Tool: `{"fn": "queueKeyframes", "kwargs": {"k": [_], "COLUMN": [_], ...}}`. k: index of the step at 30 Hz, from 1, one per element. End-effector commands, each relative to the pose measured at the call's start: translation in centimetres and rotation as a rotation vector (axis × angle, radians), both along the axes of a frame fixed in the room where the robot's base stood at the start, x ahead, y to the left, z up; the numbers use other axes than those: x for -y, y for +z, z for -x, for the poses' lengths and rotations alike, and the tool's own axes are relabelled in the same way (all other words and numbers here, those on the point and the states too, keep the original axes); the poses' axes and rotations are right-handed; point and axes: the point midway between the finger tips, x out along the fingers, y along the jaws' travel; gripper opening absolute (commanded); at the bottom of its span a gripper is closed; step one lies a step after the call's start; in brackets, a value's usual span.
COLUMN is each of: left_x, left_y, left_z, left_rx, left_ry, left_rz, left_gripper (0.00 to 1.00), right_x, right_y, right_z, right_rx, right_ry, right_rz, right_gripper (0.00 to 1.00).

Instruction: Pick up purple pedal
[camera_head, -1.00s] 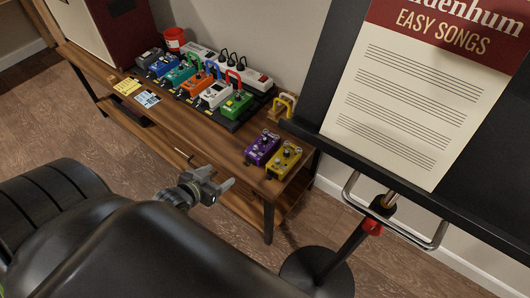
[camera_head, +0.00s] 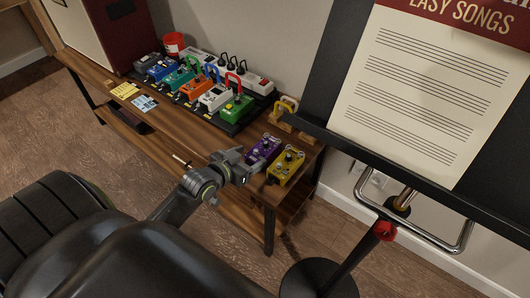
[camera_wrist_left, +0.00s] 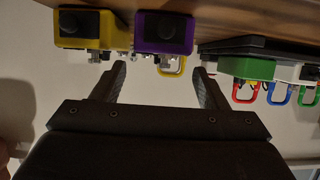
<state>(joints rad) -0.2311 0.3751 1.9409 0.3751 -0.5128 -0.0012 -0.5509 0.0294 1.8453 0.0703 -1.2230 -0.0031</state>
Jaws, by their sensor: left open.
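The purple pedal (camera_head: 264,150) sits on the right end of the wooden bench (camera_head: 222,146), beside a yellow pedal (camera_head: 287,167). My left gripper (camera_head: 246,165) is at the bench's front edge, close to the purple pedal and partly in front of it. In the left wrist view, which appears upside down, the purple pedal (camera_wrist_left: 164,33) is near the open, empty fingers (camera_wrist_left: 156,85). The yellow pedal (camera_wrist_left: 92,29) is beside it there. I cannot tell whether a finger touches the purple pedal. My right gripper is not in view.
A black pedalboard (camera_head: 225,128) with several pedals, including a green one (camera_head: 237,108), lies along the bench. A music stand (camera_head: 330,145) with a song sheet (camera_head: 428,90) rises at the right.

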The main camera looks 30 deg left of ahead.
Motion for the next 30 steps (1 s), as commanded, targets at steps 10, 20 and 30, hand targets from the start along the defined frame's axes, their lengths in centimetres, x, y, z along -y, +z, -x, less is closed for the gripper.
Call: {"fn": "queueKeyframes", "kwargs": {"k": [10, 20, 30], "left_x": [0.2, 0.4, 0.4], "left_y": [-1.0, -2.6, -2.6], "left_z": [-2.2, -5.9, -6.1], "left_rx": [0.001, 0.000, -0.001], "left_ry": [0.000, 0.001, 0.000], "left_rz": [0.001, 0.002, 0.001], "left_gripper": [0.67, 0.67, 0.58], "right_x": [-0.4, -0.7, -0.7], "right_y": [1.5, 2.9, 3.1], "right_z": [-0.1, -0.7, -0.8], "right_rx": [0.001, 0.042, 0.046], "right_ry": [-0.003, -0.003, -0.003], "right_rz": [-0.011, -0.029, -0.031], "right_gripper": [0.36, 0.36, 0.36]}}
